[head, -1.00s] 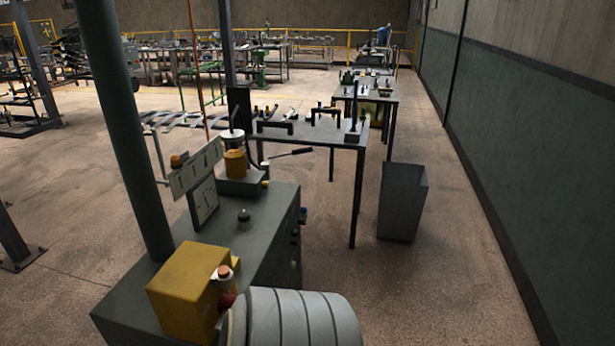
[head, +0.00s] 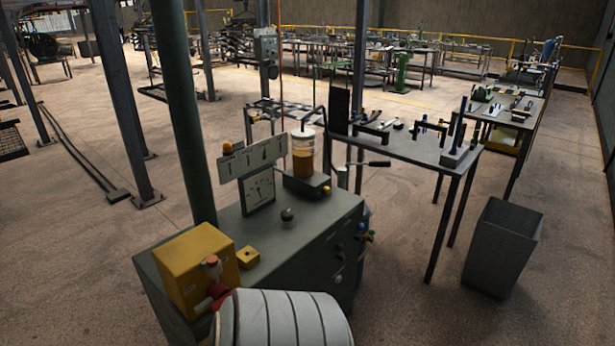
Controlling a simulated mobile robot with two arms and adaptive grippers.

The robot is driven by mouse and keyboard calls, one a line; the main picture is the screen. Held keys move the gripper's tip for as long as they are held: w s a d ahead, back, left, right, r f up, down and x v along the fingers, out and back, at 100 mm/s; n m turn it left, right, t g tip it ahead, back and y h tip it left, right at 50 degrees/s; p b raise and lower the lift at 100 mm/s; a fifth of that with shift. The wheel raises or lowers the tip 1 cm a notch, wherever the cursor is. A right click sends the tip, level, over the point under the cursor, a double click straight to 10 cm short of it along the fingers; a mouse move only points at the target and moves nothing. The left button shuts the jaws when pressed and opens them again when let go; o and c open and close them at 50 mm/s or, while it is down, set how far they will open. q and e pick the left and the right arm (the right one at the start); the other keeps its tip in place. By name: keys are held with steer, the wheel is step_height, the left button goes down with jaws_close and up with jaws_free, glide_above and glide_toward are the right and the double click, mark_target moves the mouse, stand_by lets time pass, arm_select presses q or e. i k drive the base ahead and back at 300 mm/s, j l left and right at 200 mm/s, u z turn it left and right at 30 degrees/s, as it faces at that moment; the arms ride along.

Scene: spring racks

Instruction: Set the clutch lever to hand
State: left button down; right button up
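A dark green machine cabinet (head: 290,255) stands in the lower middle of the head view. A black knob (head: 287,214) stands upright on its top. A rod with a black grip (head: 378,164) sticks out to the right behind the cabinet, roughly level. Small coloured handles (head: 365,233) sit on the cabinet's right side. I cannot tell which of these is the clutch lever, and no "hand" mark is readable. A yellow box (head: 193,262) with a red-orange knob (head: 211,263) sits at the front left. Neither of my grippers is in view.
A grey ribbed cylinder (head: 285,322) fills the bottom middle. A green post (head: 180,120) rises behind the cabinet. A tool table (head: 420,147) and a grey bin (head: 503,247) stand to the right. Bare floor (head: 80,260) lies open on the left.

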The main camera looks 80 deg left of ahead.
mark_target(340, 247)
steer(key=i+j+u, duration=0.1)
steer(key=u, duration=0.3)
steer(key=i+u, duration=0.3)
steer(key=u, duration=0.15)
steer(key=i+u, duration=0.15)
steer(key=u, duration=0.25)
steer(key=i+l+u, duration=0.1)
steer(key=u, duration=0.35)
steer(key=i+l+u, duration=0.2)
steer(key=u, duration=0.2)
steer(key=i+l+u, duration=0.3)
steer(key=i+u, duration=0.15)
